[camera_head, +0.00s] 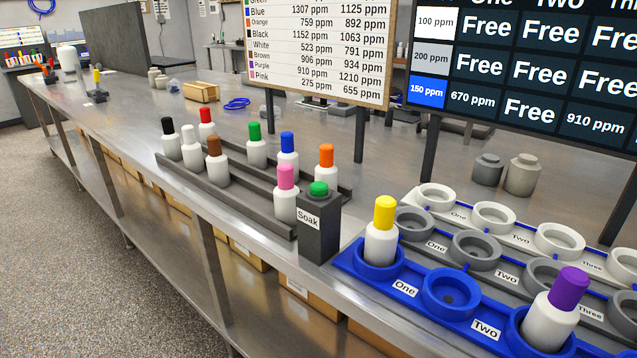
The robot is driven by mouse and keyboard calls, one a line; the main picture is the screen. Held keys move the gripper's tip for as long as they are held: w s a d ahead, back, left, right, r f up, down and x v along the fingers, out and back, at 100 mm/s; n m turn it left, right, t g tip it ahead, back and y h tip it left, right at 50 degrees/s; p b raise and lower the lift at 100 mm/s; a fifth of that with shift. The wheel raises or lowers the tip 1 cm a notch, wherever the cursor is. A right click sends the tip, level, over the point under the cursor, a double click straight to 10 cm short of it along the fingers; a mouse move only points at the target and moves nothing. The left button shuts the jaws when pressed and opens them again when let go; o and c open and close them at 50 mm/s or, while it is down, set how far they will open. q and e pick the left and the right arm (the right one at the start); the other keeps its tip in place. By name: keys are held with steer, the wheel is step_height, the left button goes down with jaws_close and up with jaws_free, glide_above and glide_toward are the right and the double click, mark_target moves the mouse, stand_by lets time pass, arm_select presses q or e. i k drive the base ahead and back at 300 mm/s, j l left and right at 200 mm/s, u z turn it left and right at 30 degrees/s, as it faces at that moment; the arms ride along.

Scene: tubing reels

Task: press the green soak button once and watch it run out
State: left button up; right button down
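The green soak button (319,188) sits on top of a dark grey box labelled Soak (318,228), near the front edge of the steel bench. The button's green cap stands up above the box top. Neither of my grippers shows in the head view. Nothing covers the button. A dark board (530,70) at the upper right shows rows for 100, 200 and 150 ppm. The 150 ppm row is lit blue and reads 670 ppm, Free and 910 ppm. The rest of the visible cells read Free.
Several capped bottles, such as the pink one (285,195), stand in dark racks left of the box. Right of it, a blue tray (395,290) holds yellow-capped (382,232) and purple-capped (552,312) bottles. Grey and white trays lie behind. A printed ppm chart (322,45) stands behind the racks.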

mark_target(317, 188)
steer(key=i+j+z, duration=0.15)
steer(key=j+z, duration=0.25)
steer(key=j, duration=0.5)
steer(key=j+z, duration=0.4)
steer(key=j, duration=0.5)
